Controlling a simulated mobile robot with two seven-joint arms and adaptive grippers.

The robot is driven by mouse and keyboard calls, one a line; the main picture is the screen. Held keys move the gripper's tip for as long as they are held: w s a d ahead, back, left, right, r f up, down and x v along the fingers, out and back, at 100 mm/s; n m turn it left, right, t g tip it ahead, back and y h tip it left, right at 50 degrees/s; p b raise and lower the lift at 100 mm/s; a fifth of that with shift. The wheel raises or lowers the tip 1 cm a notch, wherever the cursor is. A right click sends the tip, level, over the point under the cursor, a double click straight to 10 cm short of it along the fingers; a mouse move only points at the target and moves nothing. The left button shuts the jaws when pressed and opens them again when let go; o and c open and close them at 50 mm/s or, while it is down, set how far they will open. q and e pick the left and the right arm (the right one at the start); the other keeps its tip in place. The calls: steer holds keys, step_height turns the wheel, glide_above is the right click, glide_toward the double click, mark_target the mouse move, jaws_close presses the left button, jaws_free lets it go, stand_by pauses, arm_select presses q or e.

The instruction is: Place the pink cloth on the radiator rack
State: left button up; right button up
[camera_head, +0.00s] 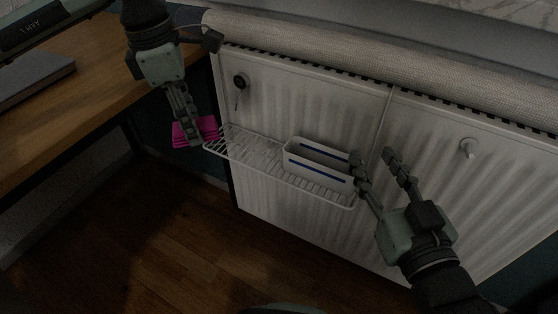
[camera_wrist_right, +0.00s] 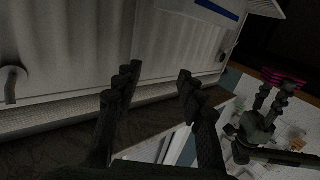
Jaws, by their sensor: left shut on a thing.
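The pink cloth (camera_head: 207,128) hangs from my left gripper (camera_head: 192,143), which is shut on it, just left of the radiator rack's left end. The cloth also shows in the right wrist view (camera_wrist_right: 284,77), beyond my left gripper (camera_wrist_right: 264,104). The radiator rack (camera_head: 245,154) is a white wire shelf hung on the front of the radiator, with its left part bare. My right gripper (camera_head: 373,162) is open and empty at the rack's right end. Its two fingers stand apart in the right wrist view (camera_wrist_right: 157,78).
A white bin with blue stripes (camera_head: 318,163) stands on the right part of the rack. A wooden desk (camera_head: 95,88) stands at left. The wooden floor (camera_head: 180,230) is clear.

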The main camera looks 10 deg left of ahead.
arm_select(q)
steer(key=shift+w, duration=0.1)
glide_above(244, 145)
steer(key=f, duration=0.7)
steer(key=shift+a+b, duration=0.3)
steer(key=shift+b, duration=0.05)
step_height(244, 145, down, 4)
steer(key=shift+r, duration=0.2)
steer(key=shift+f, duration=0.25)
arm_select(e)
step_height(244, 145, up, 10)
steer(key=s+a+t+y, duration=0.1)
steer(key=s+t+y, duration=0.1)
steer(key=t, duration=0.2)
steer(key=shift+a+t, duration=0.35)
steer(key=shift+t, duration=0.05)
arm_select(q)
steer(key=shift+f+b, duration=0.1)
steer(key=shift+b, duration=0.25)
steer(key=o, duration=1)
steer(key=shift+o, duration=0.2)
arm_select(e)
steer(key=shift+d+r+t, duration=0.15)
steer(key=shift+r+t, duration=0.1)
steer(key=shift+t, duration=0.05)
